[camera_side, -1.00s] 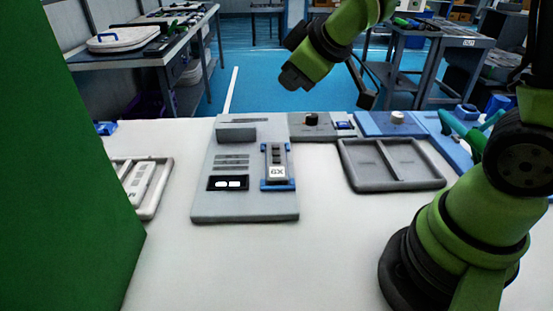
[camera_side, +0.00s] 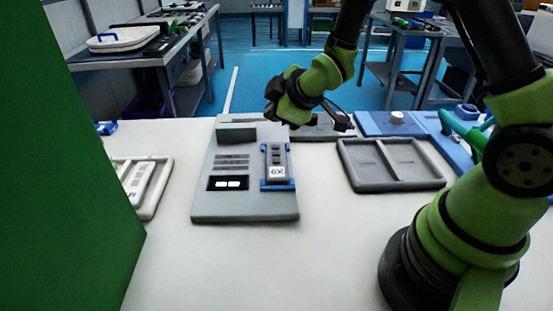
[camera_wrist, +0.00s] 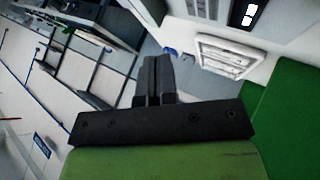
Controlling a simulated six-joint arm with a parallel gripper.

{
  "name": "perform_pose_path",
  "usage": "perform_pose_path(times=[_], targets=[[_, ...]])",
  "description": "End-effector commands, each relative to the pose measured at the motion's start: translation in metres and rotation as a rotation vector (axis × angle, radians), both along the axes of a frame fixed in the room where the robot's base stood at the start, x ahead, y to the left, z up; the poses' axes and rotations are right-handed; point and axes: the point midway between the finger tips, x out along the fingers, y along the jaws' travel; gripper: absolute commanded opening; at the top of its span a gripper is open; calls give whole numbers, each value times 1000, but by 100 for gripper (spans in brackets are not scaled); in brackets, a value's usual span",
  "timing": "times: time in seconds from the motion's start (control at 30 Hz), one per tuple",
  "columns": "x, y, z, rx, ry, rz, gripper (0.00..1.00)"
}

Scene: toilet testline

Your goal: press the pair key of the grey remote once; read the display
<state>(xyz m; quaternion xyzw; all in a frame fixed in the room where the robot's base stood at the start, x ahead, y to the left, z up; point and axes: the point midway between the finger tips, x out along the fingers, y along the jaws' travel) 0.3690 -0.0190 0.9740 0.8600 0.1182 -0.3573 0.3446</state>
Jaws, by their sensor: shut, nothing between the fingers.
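The grey remote (camera_side: 277,160) lies upright in a blue cradle on the grey test board; its light label reads like "6X" or "GX". Several dark keys show above the label, too small to tell which is the pair key.
A pale tray (camera_side: 151,209) with a white remote lies left of the board. A grey two-part tray (camera_side: 390,186) lies to the right. A blue plate with a white knob (camera_side: 397,117) stands behind it. A green panel (camera_side: 60,180) blocks the left foreground. The front table is clear.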

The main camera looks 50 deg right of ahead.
Motion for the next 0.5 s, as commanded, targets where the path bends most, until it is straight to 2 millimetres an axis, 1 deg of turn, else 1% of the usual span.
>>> perform_pose_path(times=[0.4,0.5], targets=[[-2,0,-57,1,8,1,0],[-1,0,-67,2,6,-1,0]])
